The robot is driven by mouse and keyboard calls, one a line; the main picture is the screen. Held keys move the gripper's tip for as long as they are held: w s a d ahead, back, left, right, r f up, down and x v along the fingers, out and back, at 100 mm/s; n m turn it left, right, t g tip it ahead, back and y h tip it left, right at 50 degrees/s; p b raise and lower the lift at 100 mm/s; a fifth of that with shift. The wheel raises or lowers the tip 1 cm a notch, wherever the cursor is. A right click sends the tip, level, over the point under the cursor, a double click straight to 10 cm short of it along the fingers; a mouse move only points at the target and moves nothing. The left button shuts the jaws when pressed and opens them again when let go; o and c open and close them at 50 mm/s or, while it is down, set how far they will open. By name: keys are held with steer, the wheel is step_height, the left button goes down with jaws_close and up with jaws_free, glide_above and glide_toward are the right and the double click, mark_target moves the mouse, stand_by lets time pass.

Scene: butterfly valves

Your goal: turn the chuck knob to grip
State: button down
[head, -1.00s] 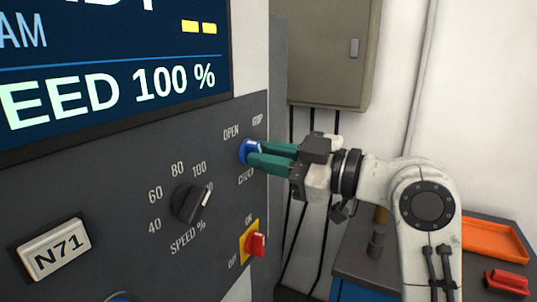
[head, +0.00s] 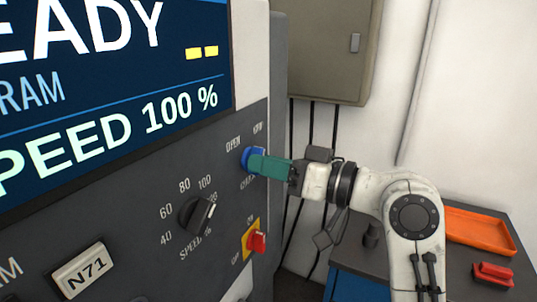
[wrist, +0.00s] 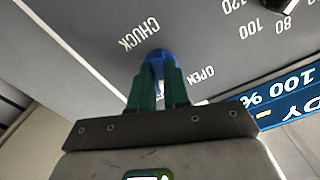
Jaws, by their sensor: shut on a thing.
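The blue chuck knob (head: 247,157) sits on the dark panel between the words OPEN and GRIP, above the word CHUCK. It also shows in the wrist view (wrist: 158,57), mostly covered by my fingers. My gripper (head: 257,163) is shut on the knob, with one green finger on each side of it in the wrist view (wrist: 160,80). In the head view the fingers now overlap, one hiding the other. The knob's pointer is hidden, so its exact setting cannot be told.
The black speed dial (head: 197,213) and a red switch on a yellow plate (head: 250,240) are below the knob. The display (head: 100,80) is above left. An orange tray (head: 480,232) and a red object (head: 493,274) lie on the bench at right.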

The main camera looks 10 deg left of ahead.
steer(key=shift+r+m+p, duration=0.1)
steer(key=shift+m+p, duration=0.3)
steer(key=shift+m, duration=0.3)
steer(key=c, duration=1.1)
jaws_free()
steer(key=shift+d, duration=0.1)
steer(key=b+v, duration=0.3)
steer(key=v, duration=0.7)
steer(key=shift+d, duration=0.3)
steer(key=shift+s, duration=0.15)
